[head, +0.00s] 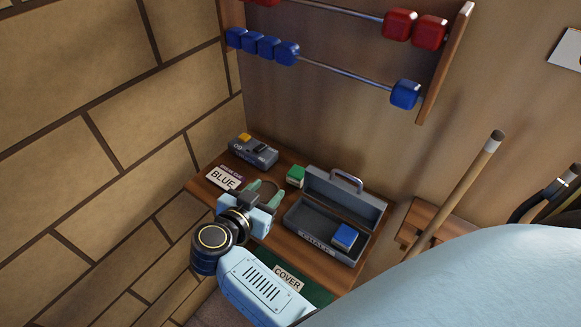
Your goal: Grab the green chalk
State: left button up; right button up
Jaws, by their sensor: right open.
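The green chalk (296,176) is a small cube on the wooden shelf, just left of the open grey case. My right gripper (266,192) is open over the shelf, to the left of and nearer than the green chalk. Its fingers point toward the back of the shelf, with nothing seen between them. It looks apart from the chalk. My left gripper is not in view.
The grey case (295,219) has its lid raised and a blue cube (345,236) inside. A grey device (253,151) and a BLUE card (223,177) are at the left. A COVER label (288,278) lies in front. A cue-like stick (460,190) leans at right; an abacus (345,75) hangs above.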

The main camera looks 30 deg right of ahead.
jog(key=g, duration=0.1)
send_near(296, 173)
jog(key=x, duration=0.7)
jog(key=shift+w+d+f, duration=0.15)
jog(key=shift+d, duration=0.2)
jog(key=c, duration=0.6)
